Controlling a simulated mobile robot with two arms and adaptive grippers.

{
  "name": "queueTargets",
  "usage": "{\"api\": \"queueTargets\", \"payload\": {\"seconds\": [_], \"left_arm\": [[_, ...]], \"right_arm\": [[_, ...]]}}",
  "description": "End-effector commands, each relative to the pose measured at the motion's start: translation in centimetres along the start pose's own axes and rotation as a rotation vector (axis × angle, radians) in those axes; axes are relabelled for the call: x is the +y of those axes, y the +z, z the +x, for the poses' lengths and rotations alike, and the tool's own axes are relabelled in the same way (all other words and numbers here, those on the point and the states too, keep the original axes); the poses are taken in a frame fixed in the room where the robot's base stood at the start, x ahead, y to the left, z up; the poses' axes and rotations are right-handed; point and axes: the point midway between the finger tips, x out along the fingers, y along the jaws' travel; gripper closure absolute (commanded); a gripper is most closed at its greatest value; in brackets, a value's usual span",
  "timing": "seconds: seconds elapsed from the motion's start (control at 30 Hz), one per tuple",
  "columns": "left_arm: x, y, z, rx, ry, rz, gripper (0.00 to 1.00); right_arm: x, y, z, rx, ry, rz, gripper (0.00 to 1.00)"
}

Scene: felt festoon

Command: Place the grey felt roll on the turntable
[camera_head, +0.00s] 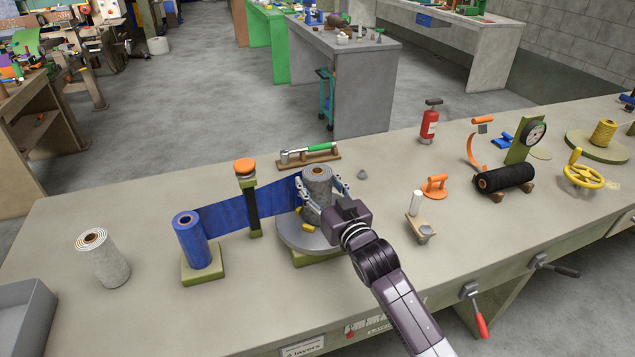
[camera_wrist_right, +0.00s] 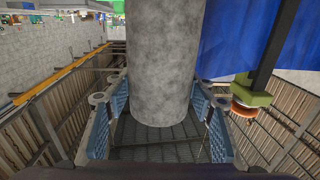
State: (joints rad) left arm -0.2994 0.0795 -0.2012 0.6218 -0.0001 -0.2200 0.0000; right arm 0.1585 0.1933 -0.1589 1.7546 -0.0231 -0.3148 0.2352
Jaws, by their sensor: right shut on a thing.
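The grey felt roll (camera_head: 317,183) stands upright between the fingers of my right gripper (camera_head: 322,197), over the turntable (camera_head: 290,234). The turntable is a round grey disc on a green base. My right gripper is shut on the roll; in the right wrist view the grey roll (camera_wrist_right: 160,65) fills the middle, between the blue-padded fingers (camera_wrist_right: 162,120). The fingers and wrist hide the roll's lower end in the head view, so I cannot tell whether it touches the disc. My left gripper is not in view.
A blue felt roll (camera_head: 192,240) stands on a green base; its strip (camera_head: 225,207) runs past an orange-topped post (camera_head: 252,205) to behind the grey roll. A pale roll (camera_head: 102,260) stands at left. A green-handled tool (camera_head: 310,152) lies behind; a black roll (camera_head: 505,179) lies right.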

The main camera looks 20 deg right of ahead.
Motion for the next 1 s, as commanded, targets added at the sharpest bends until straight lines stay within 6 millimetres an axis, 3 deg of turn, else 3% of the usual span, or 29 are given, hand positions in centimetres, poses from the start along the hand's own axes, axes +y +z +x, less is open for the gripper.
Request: {"api": "queueTargets", "payload": {"seconds": [0.07,0.1,0.23,0.63,1.0], "left_arm": [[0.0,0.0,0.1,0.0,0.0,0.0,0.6],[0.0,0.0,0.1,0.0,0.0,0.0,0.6],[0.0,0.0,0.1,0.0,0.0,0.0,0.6],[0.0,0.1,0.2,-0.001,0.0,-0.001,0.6],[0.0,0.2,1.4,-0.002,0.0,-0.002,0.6]], "right_arm": [[0.0,0.0,0.0,0.005,0.0,0.0,0.88],[0.0,0.1,0.0,0.0,0.0,0.0,0.46],[0.0,0.2,0.0,0.0,0.0,0.0,0.33],[0.0,0.2,-0.7,-0.002,0.0,0.0,0.33],[0.0,0.3,-7.8,-0.003,0.0,0.001,0.33]]}}
